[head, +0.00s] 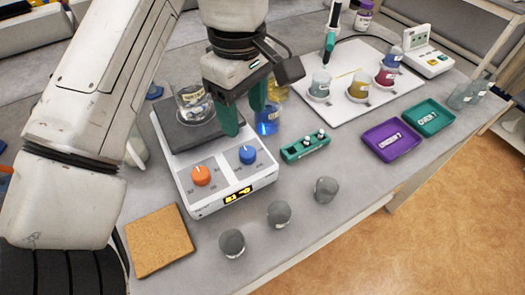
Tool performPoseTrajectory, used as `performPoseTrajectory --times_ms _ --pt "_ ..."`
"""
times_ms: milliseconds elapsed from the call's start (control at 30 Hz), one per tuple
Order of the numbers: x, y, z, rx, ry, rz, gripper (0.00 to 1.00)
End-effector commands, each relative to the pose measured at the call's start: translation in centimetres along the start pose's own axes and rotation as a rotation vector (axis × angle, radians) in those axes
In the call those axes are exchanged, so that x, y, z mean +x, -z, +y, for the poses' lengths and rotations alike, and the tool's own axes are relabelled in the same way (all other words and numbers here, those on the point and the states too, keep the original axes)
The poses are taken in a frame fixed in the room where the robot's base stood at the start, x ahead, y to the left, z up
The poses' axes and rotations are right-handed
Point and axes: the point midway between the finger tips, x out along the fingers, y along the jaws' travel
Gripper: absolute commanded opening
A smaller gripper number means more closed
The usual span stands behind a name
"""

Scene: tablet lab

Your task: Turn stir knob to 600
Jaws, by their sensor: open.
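A white hotplate stirrer (215,192) with a dark top plate (183,134) stands on the bench at the centre-left. Its sloped front panel carries an orange knob (201,176) on the left and a blue knob (247,155) on the right. The scale marks around them are too small to read, and so is which one is the stir knob. A small amber display (238,195) is lit at the front, its digits not clear. My gripper (243,117) is open and empty, its green fingers pointing down above and behind the blue knob, apart from it.
A labelled beaker (194,103) sits on the plate, close left of my gripper. A beaker of blue liquid (267,121) stands just right. Trays (393,140) are farther right.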

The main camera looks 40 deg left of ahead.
Motion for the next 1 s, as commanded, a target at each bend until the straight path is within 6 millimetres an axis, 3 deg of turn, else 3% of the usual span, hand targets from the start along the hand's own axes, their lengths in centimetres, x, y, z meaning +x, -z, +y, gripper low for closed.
performPoseTrajectory --times_ms 300,500,700,1000 --pt "5.7 -0.2 0.1 0.006 0.001 -0.003 0.61" --pt "8.4 -0.1 0.0 0.006 0.002 -0.001 0.61" --pt "9.9 -0.2 0.1 0.007 0.001 -0.001 0.61" --pt "10.0 -0.2 0.1 0.008 0.0 0.0 0.61"
